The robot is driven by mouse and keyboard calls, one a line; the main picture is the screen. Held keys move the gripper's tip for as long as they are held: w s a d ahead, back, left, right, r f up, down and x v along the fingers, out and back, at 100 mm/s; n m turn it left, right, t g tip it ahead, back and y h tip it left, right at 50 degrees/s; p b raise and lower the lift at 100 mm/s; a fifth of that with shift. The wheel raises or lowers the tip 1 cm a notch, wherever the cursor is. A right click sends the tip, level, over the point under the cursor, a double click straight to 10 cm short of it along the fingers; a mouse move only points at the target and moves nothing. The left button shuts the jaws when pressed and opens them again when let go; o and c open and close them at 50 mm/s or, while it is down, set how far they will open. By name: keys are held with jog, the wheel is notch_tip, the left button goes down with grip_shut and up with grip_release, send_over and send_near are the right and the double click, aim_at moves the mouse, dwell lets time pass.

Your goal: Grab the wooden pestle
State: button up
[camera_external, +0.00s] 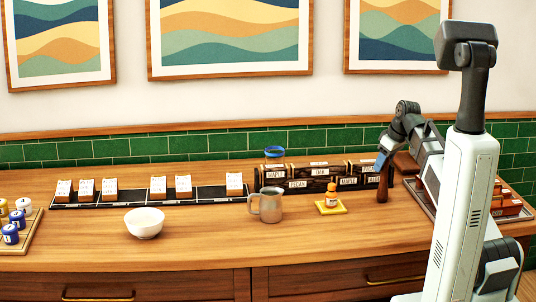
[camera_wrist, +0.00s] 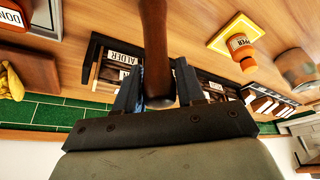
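The wooden pestle (camera_external: 383,190) is dark reddish-brown and hangs roughly upright below my gripper (camera_external: 381,163), in front of the right end of the dark labelled blocks. In the wrist view the pestle (camera_wrist: 156,45) runs from the top edge down between the two blue-grey fingers of my gripper (camera_wrist: 159,85). The fingers close in on both sides of it, and my gripper appears shut on it. The pestle's far end is cut off by the top of the wrist view. Whether its lower end touches the counter is hard to tell.
Dark labelled blocks (camera_external: 310,184) stand behind the pestle. An orange-capped bottle (camera_external: 331,195) on a yellow coaster, a metal mug (camera_external: 267,206) and a white bowl (camera_external: 144,223) are to the left. A tray (camera_external: 505,207) of small items lies right. The front counter is clear.

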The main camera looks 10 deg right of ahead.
grip_shut()
jog(key=shift+r, duration=0.1)
dwell(0.3)
